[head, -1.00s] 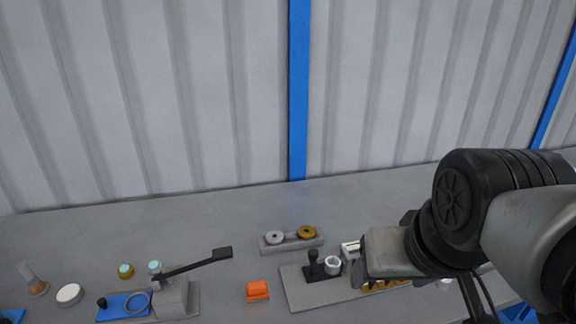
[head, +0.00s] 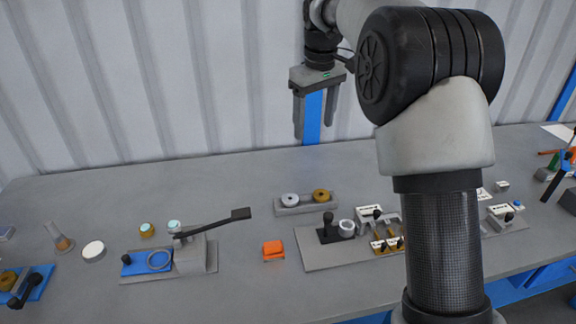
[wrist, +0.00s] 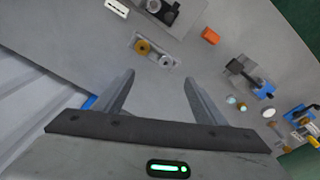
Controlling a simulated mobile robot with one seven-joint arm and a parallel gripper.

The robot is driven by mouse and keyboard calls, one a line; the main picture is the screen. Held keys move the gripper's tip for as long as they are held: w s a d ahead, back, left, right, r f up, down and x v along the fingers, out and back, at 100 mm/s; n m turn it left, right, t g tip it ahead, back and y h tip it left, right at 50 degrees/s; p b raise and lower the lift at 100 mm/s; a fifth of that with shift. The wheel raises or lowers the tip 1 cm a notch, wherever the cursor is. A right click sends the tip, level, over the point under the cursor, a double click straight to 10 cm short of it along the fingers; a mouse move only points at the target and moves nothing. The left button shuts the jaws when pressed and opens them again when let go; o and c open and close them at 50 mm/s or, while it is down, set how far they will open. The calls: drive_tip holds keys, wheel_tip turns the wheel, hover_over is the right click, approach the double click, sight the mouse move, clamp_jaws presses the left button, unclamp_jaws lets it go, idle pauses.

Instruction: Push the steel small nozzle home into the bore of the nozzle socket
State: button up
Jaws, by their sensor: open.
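A grey holder (head: 308,208) near the middle of the bench carries a steel ring-topped piece (head: 289,199), which looks like the steel small nozzle, and a brass one (head: 321,195) to its right. Both also show in the wrist view, steel (wrist: 165,60) and brass (wrist: 142,47). A pale round piece with an open top (head: 347,228) beside a black clamp on a grey plate may be the nozzle socket; I cannot tell for sure. My gripper (head: 315,135) is open and empty, high above and behind the holder; its fingers also show in the wrist view (wrist: 160,78).
An orange block (head: 273,250) lies in front of the holder. A lever press (head: 190,255) with a raised black handle stands to the left. The fixture plate (head: 320,255) holds clamps and brass parts, partly hidden by my arm. The bench behind the holder is clear.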

drive_tip(key=w+a+f+n+g, duration=0.1)
drive_tip(key=w+a+f, duration=0.2)
drive_tip(key=f, duration=0.3)
drive_tip(key=w+a+f+n, duration=0.2)
drive_tip(key=w+a+f, duration=0.15)
drive_tip(key=f, duration=0.25)
drive_tip(key=b, duration=0.1)
hover_over(290, 198)
drive_tip(key=f, duration=1.1)
drive_tip(key=shift+w+a, duration=0.2)
drive_tip(key=shift+a, duration=0.1)
drive_tip(key=shift+s+d+f, duration=0.15)
drive_tip(key=shift+f, duration=1.35)
drive_tip(key=shift+s+d+f, duration=0.15)
drive_tip(key=shift+f, duration=1.35)
drive_tip(key=shift+c, duration=0.5)
